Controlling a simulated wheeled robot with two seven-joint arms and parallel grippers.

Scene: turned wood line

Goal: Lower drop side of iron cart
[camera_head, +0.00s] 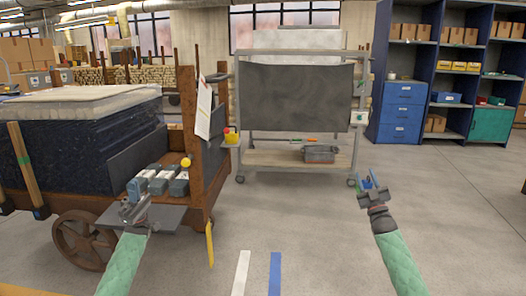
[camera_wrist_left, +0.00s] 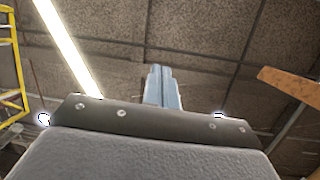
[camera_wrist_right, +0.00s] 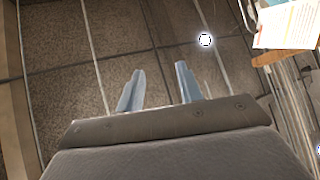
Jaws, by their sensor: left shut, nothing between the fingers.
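A wooden cart (camera_head: 194,130) with a spoked wheel (camera_head: 82,240) stands at the left of the head view. A dark upright panel (camera_head: 138,152) shows on its near side, and a flat grey plate (camera_head: 168,218) sticks out below. Several grey blocks (camera_head: 158,180) sit above the plate. I cannot tell which part is the drop side. My left gripper (camera_head: 130,200) appears over the plate's left part; contact is unclear. Its fingers (camera_wrist_left: 163,87) are together and empty. My right gripper (camera_head: 370,184) is open and empty over the floor, away from the cart, its fingers (camera_wrist_right: 158,88) apart.
A grey trolley (camera_head: 297,160) with a dark panel stands behind, right of the cart. Blue shelves (camera_head: 405,70) line the back right. A yellow strip (camera_head: 210,243) hangs by the cart's near corner. Open floor (camera_head: 330,235) lies between my arms.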

